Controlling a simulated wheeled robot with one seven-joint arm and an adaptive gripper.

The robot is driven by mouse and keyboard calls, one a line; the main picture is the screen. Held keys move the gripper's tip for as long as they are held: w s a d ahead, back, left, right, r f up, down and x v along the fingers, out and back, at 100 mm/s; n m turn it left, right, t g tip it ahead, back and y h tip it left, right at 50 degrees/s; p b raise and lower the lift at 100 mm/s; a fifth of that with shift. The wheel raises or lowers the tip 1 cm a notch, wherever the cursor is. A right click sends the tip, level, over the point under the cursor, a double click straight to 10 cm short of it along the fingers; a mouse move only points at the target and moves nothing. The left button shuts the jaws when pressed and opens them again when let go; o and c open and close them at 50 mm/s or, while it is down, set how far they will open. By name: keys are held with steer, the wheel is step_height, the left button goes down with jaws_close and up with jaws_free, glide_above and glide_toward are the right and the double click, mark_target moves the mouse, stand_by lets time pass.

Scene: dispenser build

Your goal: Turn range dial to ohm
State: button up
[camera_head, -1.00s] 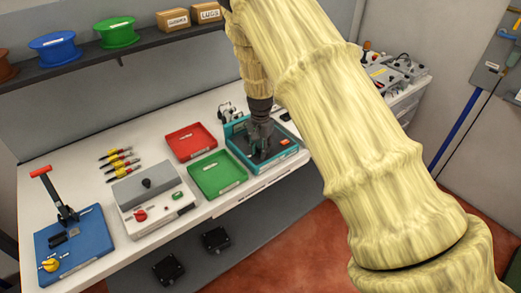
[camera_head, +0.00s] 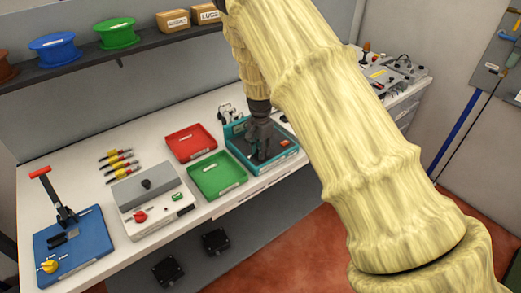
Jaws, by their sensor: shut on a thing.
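The teal unit (camera_head: 234,134) with a dark face lies on the white bench, right of the green tray. An orange patch (camera_head: 285,143) shows at its right side. My gripper (camera_head: 261,154) points down onto the dark face, its fingers low against it and shut on what sits between them. That thing, apparently the range dial, is hidden by the fingers. The dial's markings and pointer cannot be read in this view.
A red tray (camera_head: 191,132) and a green tray (camera_head: 236,170) lie left of the unit. Further left are a grey box (camera_head: 128,194) with a red knob, several yellow-red tools (camera_head: 119,161) and a blue-based lever press (camera_head: 95,224). My arm covers the bench's right part.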

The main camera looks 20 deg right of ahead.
steer(key=o, duration=1)
steer(key=shift+o, duration=0.2)
step_height(320, 180, up, 12)
